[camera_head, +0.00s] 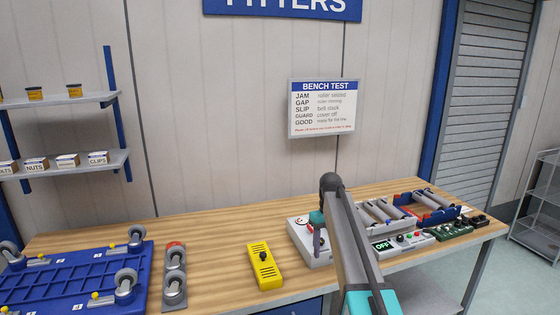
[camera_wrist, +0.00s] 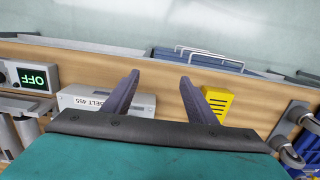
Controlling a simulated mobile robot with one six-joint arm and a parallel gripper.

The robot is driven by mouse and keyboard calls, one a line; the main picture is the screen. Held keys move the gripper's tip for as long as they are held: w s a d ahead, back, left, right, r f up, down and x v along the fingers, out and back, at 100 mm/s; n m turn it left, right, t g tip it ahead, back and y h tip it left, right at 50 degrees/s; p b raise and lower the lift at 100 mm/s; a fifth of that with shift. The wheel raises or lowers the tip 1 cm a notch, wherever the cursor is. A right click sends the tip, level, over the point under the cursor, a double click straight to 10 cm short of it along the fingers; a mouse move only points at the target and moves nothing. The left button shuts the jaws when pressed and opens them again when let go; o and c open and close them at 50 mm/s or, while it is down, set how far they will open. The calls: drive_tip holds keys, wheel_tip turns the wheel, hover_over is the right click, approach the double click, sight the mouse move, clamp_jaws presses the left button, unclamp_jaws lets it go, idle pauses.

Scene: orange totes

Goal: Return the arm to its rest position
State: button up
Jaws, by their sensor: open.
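My arm reaches from the lower right of the head view up over the wooden bench (camera_head: 212,278). My gripper shows in the wrist view (camera_wrist: 160,92), its two dark fingers spread apart with nothing between them. The gripper is above a white box (camera_head: 299,228) on the bench. In the wrist view this box, labelled "BELT" (camera_wrist: 82,101), lies beyond the left finger, and a yellow box (camera_wrist: 217,100) lies beyond the right finger.
A blue tray with casters (camera_head: 75,281) and loose casters (camera_head: 174,275) are at the left. The yellow box (camera_head: 265,268) stands mid-bench. A roller unit (camera_head: 425,205) and a panel reading OFF (camera_head: 382,246) are at the right. Bare wood lies between the casters and yellow box.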

drive_tip(key=s+f+g+b, duration=0.1)
drive_tip(key=s+f+b, duration=0.1)
drive_tip(key=s+f, duration=0.85)
drive_tip(key=s+f+g+b, duration=0.15)
drive_tip(key=s+f, duration=0.35)
drive_tip(key=f, duration=1)
drive_tip(key=s+f+g+b, duration=0.2)
drive_tip(key=s+f, duration=0.5)
drive_tip(key=f, duration=0.5)
drive_tip(key=s+f+m+b, duration=0.1)
drive_tip(key=s+f, duration=0.4)
drive_tip(key=s, duration=0.6)
drive_tip(key=s+f+m+b, duration=0.1)
drive_tip(key=s+f, duration=0.5)
drive_tip(key=s, duration=0.4)
drive_tip(key=s+f+m+b, duration=0.1)
drive_tip(key=s+f, duration=0.5)
drive_tip(key=s, duration=0.5)
drive_tip(key=shift+s+d+m, duration=0.15)
drive_tip(key=shift+s+m, duration=0.15)
drive_tip(key=shift+r+g, duration=0.1)
drive_tip(key=shift+g, duration=0.15)
